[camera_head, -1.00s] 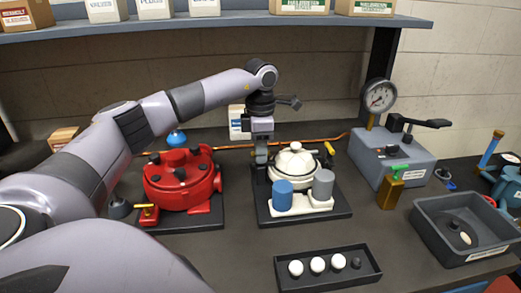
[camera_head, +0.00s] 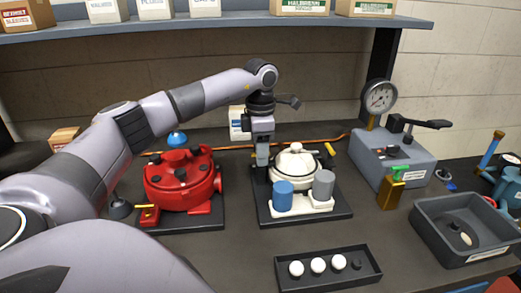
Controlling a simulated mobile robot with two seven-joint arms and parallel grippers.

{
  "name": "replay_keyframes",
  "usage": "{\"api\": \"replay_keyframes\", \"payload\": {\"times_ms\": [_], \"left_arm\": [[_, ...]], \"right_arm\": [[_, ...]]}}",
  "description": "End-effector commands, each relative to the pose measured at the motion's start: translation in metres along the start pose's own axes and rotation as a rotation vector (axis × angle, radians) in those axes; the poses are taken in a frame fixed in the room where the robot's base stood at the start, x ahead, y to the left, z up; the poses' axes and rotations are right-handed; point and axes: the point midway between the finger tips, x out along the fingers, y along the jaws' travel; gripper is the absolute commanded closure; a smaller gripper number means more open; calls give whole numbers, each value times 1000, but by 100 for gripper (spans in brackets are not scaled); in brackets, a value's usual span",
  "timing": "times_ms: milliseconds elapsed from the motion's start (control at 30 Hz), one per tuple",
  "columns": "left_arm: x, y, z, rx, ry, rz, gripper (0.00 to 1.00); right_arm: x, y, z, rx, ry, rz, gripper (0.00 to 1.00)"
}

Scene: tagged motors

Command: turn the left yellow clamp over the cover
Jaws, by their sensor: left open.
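The white motor (camera_head: 294,161) with its round white cover stands on a dark base plate (camera_head: 337,212) in the middle of the bench. A yellow clamp (camera_head: 330,149) shows at the right side of the cover. The left yellow clamp is not visible; my gripper and the motor's left edge cover that area. My left gripper (camera_head: 262,160) points down, open, close beside the left side of the white cover. Whether its fingers touch anything there cannot be told. My right gripper is not in view.
A red motor (camera_head: 180,184) stands to the left. A blue cylinder (camera_head: 282,196) and a grey cylinder (camera_head: 323,184) stand in front of the white motor. A black tray (camera_head: 327,279) with white knobs lies in front. A gauge unit (camera_head: 395,160) and grey bin (camera_head: 440,237) are right.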

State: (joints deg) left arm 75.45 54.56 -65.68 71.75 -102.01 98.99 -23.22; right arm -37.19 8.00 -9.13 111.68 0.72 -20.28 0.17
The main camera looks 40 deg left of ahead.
Motion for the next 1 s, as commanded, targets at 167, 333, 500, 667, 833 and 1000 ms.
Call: {"api": "replay_keyframes", "payload": {"times_ms": [167, 333, 500, 667, 833, 1000], "left_arm": [[-22, 0, 1, 0, -6, 2, 55], [-50, 0, 1, -1, -5, 2, 55], [-68, 0, 0, -1, -3, 2, 55], [-71, 0, 0, -1, -2, 1, 55], [-71, 0, 0, -1, -2, 1, 55], [-71, 0, 0, -1, -2, 1, 55]], "right_arm": [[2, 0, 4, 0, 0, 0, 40], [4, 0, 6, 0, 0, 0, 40], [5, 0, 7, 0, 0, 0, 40], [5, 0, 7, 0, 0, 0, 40], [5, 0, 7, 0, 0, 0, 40], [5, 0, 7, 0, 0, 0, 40]]}}
